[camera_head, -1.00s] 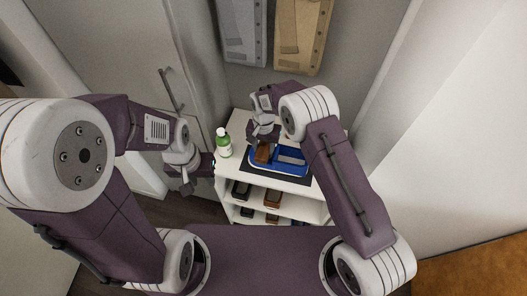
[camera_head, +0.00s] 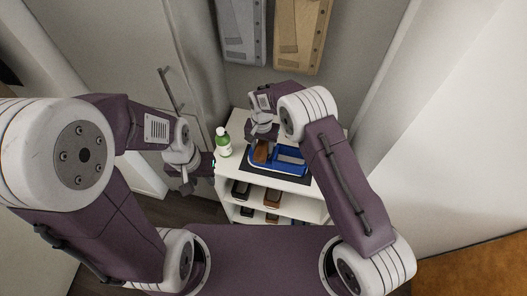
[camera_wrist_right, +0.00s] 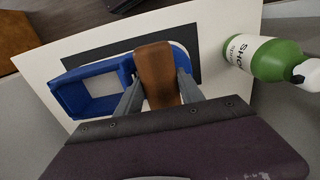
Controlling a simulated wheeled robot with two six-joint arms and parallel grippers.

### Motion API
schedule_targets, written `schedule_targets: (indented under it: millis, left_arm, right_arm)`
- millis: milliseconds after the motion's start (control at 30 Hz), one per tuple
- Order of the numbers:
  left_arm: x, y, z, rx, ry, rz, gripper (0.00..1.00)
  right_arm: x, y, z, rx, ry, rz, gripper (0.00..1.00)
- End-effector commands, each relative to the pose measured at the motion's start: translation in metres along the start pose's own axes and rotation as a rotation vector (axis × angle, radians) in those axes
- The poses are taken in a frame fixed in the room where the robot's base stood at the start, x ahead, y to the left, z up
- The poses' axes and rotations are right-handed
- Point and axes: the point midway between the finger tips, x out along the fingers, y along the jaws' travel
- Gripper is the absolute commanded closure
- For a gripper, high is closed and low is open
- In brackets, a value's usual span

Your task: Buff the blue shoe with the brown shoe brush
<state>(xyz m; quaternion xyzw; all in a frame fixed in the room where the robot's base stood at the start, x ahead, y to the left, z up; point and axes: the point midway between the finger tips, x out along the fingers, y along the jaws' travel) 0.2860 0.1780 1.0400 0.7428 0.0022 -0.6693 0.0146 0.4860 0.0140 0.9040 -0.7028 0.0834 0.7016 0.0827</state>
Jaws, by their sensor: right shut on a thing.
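The blue shoe (camera_head: 290,155) with a white sole lies on a dark mat on top of a white shelf unit. In the right wrist view the shoe (camera_wrist_right: 72,97) shows its open collar at the left. My right gripper (camera_head: 262,140) is shut on the brown shoe brush (camera_head: 262,150). In the right wrist view the brush (camera_wrist_right: 155,70) sits between the two fingers, over the shoe's other end, and hides part of it. Whether it touches the shoe is unclear. My left gripper (camera_head: 187,178) hangs left of the shelf unit, away from the shoe; its jaws are too small to read.
A green bottle with a white cap (camera_head: 223,143) stands at the left of the shelf top; it is also at the right in the right wrist view (camera_wrist_right: 270,58). Several shoes lie on the lower shelves. Garments hang on the wall behind.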

Motion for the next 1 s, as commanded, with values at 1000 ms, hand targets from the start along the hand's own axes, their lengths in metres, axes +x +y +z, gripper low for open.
schedule_targets:
  millis: [1000]
  left_arm:
    - [0.003,0.000,0.000,0.000,0.000,0.000,0.64]
  right_arm:
    - [0.001,-0.012,0.000,0.000,0.001,-0.002,0.98]
